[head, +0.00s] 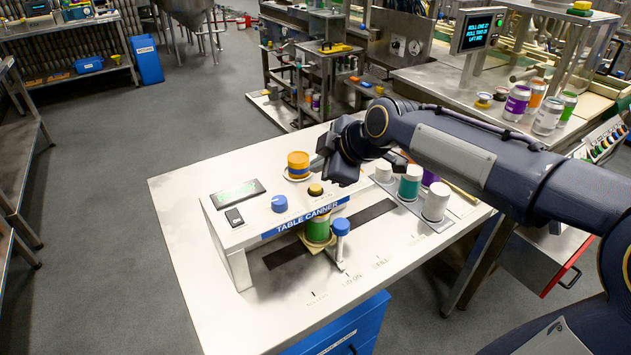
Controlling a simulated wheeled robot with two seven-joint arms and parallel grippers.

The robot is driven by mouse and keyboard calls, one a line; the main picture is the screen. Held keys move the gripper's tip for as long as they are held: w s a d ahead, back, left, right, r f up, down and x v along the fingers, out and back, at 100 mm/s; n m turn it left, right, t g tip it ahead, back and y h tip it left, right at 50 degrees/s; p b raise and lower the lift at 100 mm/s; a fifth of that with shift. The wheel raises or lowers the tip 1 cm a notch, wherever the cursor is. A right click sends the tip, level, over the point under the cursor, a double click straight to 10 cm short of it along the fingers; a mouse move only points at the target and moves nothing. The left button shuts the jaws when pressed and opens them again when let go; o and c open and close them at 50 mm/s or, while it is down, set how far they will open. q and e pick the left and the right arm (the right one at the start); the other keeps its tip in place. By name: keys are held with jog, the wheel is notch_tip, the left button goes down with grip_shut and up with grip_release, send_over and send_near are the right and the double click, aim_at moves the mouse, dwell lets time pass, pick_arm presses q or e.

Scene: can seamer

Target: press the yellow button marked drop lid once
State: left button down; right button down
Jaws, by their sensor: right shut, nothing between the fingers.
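The table canner (285,222) is a white bridge-shaped machine on the white table. A yellow button (315,189) with a dark base sits on its top panel, right of a blue knob (279,204). Its marking is too small to read. My right gripper (338,174) is shut and empty, just right of and above the button; I see no clear contact. A green can (318,229) stands under the front of the canner, beside a blue-topped lever (341,228). My left gripper is not in view.
A green display (238,192) is on the panel's left. The table's front left is clear.

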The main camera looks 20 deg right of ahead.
notch_tip(320, 180, up, 3)
jog(key=shift+f+p, duration=0.1)
jog(key=shift+p, duration=0.6)
jog(key=s+a+f+m+g, duration=0.1)
jog(key=s+f+m, duration=0.2)
jog(key=s+m, duration=0.2)
jog(key=s+a+f+m+g+p, duration=0.1)
jog(key=s+f+m, duration=0.3)
jog(key=s, duration=0.7)
jog(key=s+a+f+m, duration=0.1)
jog(key=s+f+m, duration=0.3)
jog(key=s, duration=0.5)
jog(key=shift+a+f+m+g+y, duration=0.3)
jog(key=shift+a+m+g, duration=0.1)
jog(key=shift+m, duration=0.4)
